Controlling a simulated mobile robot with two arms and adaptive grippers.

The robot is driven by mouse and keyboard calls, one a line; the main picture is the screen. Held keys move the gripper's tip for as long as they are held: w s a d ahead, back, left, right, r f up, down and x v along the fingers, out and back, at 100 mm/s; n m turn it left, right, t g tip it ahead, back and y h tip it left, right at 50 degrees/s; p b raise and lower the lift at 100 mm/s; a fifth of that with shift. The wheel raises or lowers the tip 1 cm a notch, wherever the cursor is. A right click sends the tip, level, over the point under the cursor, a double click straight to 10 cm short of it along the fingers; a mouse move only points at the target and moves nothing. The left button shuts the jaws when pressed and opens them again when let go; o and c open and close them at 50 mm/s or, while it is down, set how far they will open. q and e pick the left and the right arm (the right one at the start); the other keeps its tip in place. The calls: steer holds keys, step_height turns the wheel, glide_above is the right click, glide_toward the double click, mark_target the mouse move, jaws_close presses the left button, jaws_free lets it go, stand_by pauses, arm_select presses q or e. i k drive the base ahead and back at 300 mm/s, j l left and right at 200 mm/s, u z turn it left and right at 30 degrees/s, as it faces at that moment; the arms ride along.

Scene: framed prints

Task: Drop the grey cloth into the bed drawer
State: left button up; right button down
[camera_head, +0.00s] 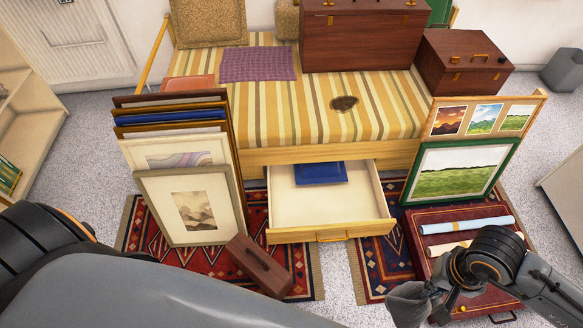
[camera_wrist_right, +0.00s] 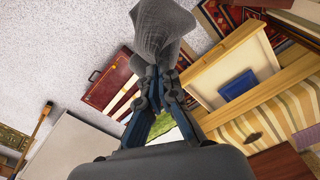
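The grey cloth (camera_head: 405,303) hangs bunched from my right gripper (camera_head: 432,290), low at the right of the head view. In the right wrist view the fingers of my right gripper (camera_wrist_right: 153,82) are closed on the cloth (camera_wrist_right: 162,30). The bed drawer (camera_head: 335,232) is pulled out below the striped bed (camera_head: 270,110), with a flat blue item (camera_head: 320,172) inside. The cloth is to the right of the drawer and nearer to me, outside it. The drawer also shows in the right wrist view (camera_wrist_right: 215,65). My left gripper is out of view.
Framed prints (camera_head: 190,208) lean left of the drawer, with a brown box (camera_head: 260,265) before them. Right of it stand a green-framed landscape (camera_head: 460,172) and an open red case (camera_head: 415,245) with rolled papers. Brown chests (camera_head: 360,40) sit on the bed.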

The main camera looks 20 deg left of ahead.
mark_target(358, 206)
steer(key=i+l+u, duration=0.2)
steer(key=u, duration=0.25)
steer(key=i+l+u, duration=0.25)
steer(key=u, duration=0.2)
steer(key=i+l+u, duration=0.2)
steer(key=l+u, duration=0.25)
steer(key=i+l+u, duration=0.1)
steer(key=l+u, duration=0.2)
steer(key=u, duration=0.15)
